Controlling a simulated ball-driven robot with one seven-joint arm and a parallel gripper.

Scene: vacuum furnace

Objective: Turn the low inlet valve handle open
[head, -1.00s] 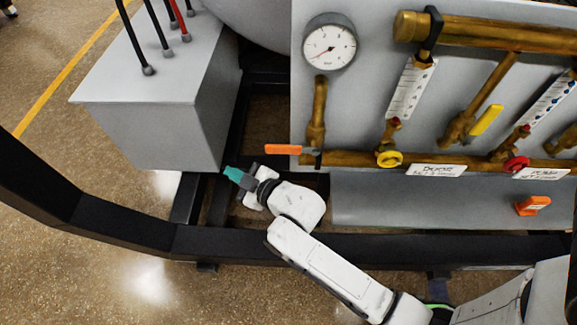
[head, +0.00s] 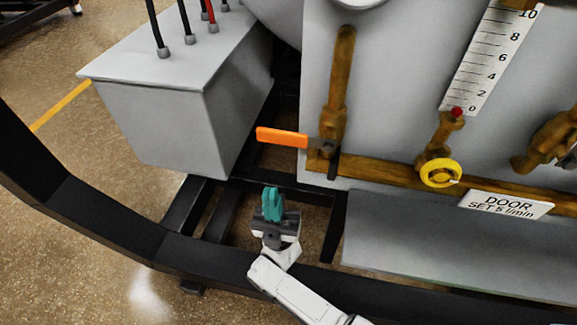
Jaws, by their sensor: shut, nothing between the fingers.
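The low inlet valve handle is most likely the orange lever (head: 281,138) at the left end of the lower brass pipe (head: 385,174). It points left, roughly level, from its valve at the foot of a vertical brass pipe (head: 338,85). My gripper (head: 270,192) is below the lever in the picture, with its teal fingers pointing up toward it. The fingers are together and empty, and a gap shows between them and the lever.
A grey box (head: 160,125) with cables stands left of the lever. A black frame rail (head: 200,252) curves below my gripper. A yellow round knob (head: 440,173), a flow scale (head: 492,58) and a door label (head: 506,204) are to the right. Open space lies around the fingers.

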